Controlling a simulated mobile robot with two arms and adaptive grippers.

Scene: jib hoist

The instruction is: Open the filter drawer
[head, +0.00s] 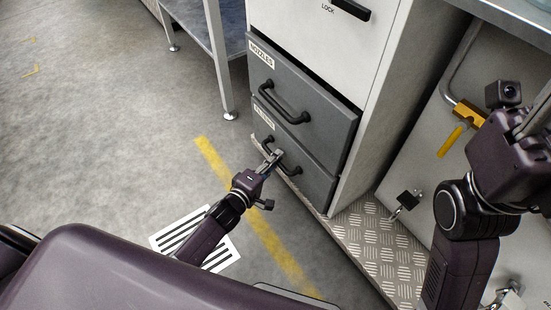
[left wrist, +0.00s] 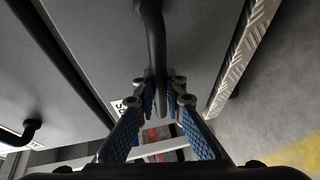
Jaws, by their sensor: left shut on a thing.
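The lower grey drawer (head: 318,182) sits under the drawer labelled NOZZLES (head: 302,88). Its label (head: 264,116) is partly hidden and hard to read. Its front looks about level with the one above. My left gripper (head: 275,157) is shut on the lower drawer's black bar handle (head: 295,171). In the left wrist view the handle (left wrist: 153,45) runs down between the blue-padded fingers (left wrist: 160,100). My right arm is at the right of the head view; its gripper (head: 540,118) is cut off by the picture edge and its fingers cannot be made out.
A white cabinet panel marked LOCK (head: 315,35) is above the drawers. A tread-plate ledge (head: 375,245) runs at the base on the right. A yellow valve handle (head: 452,140) is on the right. A metal-legged table (head: 217,55) stands behind left. Floor (head: 100,130) on the left is clear.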

